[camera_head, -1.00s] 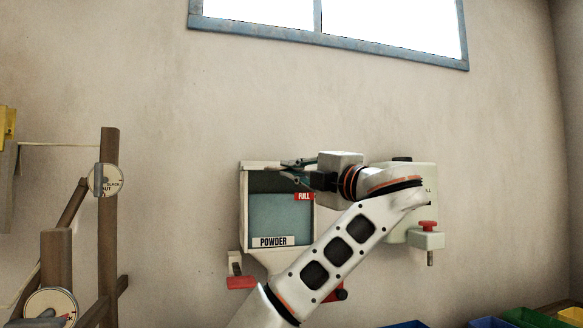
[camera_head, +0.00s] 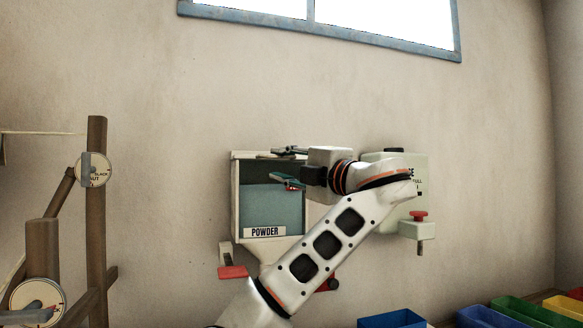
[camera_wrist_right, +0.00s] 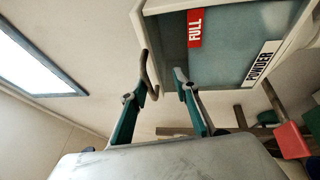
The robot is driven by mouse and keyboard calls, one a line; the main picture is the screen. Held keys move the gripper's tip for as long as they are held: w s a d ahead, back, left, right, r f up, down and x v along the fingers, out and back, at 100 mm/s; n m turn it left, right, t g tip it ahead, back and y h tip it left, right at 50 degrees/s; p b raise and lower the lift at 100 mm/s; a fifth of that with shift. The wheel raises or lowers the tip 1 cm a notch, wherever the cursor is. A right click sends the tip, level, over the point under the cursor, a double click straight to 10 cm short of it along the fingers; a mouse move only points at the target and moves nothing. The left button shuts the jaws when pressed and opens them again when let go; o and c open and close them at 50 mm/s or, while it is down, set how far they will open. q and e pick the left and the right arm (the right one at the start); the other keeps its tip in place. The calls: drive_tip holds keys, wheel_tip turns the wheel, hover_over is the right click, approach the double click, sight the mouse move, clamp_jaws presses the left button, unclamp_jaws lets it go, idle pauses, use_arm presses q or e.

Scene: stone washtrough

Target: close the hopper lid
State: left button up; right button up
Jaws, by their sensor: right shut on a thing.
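The hopper is a pale box with a grey-blue front window (camera_head: 262,205) and a POWDER label, on the wall in the head view. Its lid (camera_head: 245,155) shows as a thin pale strip, about level, along the top; its right part is behind my gripper. My right gripper (camera_head: 287,166) is at the hopper's upper right corner, one finger near the top edge and one lower, across the front. The wrist view shows both fingers (camera_wrist_right: 165,88) beside the hopper's corner (camera_wrist_right: 152,12), with a curved brownish piece by one tip. The grip contact is unclear. My left gripper is out of view.
A pale green dispenser (camera_head: 417,175) with a red knob hangs just right, partly behind my arm. Red levers (camera_head: 233,272) sit below the hopper. A wooden frame (camera_head: 97,220) with dials stands at left. Coloured bins (camera_head: 500,314) are at lower right.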

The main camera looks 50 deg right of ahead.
drive_tip(key=v, duration=1.2)
idle(0.3)
idle(0.5)
